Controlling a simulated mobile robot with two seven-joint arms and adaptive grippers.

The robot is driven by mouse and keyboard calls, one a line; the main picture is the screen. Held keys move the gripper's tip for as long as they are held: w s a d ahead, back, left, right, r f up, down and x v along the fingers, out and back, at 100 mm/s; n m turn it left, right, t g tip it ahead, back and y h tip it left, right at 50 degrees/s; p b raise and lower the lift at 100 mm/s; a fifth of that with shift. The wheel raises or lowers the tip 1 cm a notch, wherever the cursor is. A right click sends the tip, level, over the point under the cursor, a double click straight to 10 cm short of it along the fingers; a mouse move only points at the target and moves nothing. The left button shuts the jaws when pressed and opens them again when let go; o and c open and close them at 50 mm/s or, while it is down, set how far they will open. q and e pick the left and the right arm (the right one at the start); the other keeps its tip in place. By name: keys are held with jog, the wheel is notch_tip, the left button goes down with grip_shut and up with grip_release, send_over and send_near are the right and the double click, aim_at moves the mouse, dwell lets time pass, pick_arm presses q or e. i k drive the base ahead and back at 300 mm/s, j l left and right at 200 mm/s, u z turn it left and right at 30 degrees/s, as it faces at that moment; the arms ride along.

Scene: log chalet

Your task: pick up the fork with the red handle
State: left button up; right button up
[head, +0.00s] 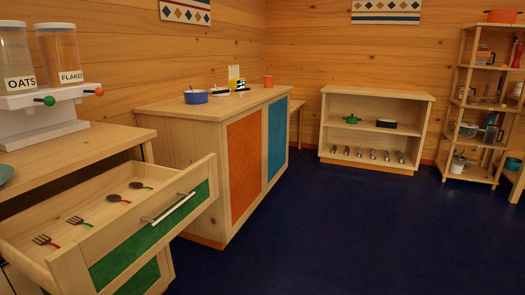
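A fork with a red handle (46,241) lies in the open wooden drawer (128,236) at the lower left of the head view. It is the nearest utensil to the drawer's left end, with its dark tines to the left. A fork with a green handle (79,221) lies a little behind it to the right. A spoon with a red handle (118,199) and a spoon with a green handle (140,185) lie farther back in the same drawer, apart from each other. Neither of my grippers is in view.
The drawer's green front (140,240) with its metal bar handle (168,208) juts into the room. Above it stands a cereal dispenser (45,105) on the counter. A cabinet with orange and blue doors (244,168) is beyond. The dark blue floor (340,235) is clear on the right.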

aim_at(47, 242)
jog(key=u, duration=1.35)
jog(key=j+z, duration=0.3)
jog(key=z, duration=0.15)
jog(key=k+j+z, duration=0.15)
jog(key=z, duration=0.3)
jog(key=k+j+z, duration=0.2)
jog(key=z, duration=0.25)
jog(key=j, duration=0.1)
